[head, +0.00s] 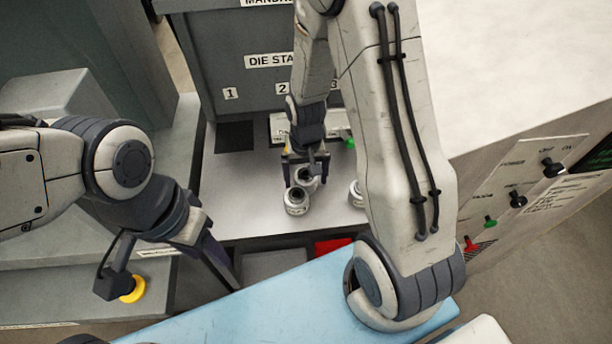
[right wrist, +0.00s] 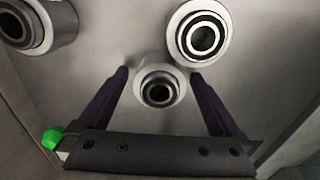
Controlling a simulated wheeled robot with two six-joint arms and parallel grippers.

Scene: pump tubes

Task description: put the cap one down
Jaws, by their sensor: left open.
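Several round pale metal caps with dark bores stand on the grey shelf. One cap (right wrist: 159,90) lies between the fingers of my right gripper (right wrist: 160,74), with a narrow gap seeming to show on each side. The gripper looks open and points down around this cap. In the head view this gripper (head: 305,170) partly covers the cap. A second cap (head: 296,201) stands close beside it, nearer me. A third (head: 357,194) is to the right, partly hidden by my right arm. My left gripper (head: 222,262) is open and empty, away from the caps at left. I cannot tell which is cap one.
Behind is a dark panel marked DIE STA (head: 270,61) with numbers. A green part (head: 350,143) and dark square pad (head: 235,136) are at the shelf's back. A red patch (head: 331,245) and blue surface (head: 250,305) lie in front. A control panel (head: 520,195) is at right.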

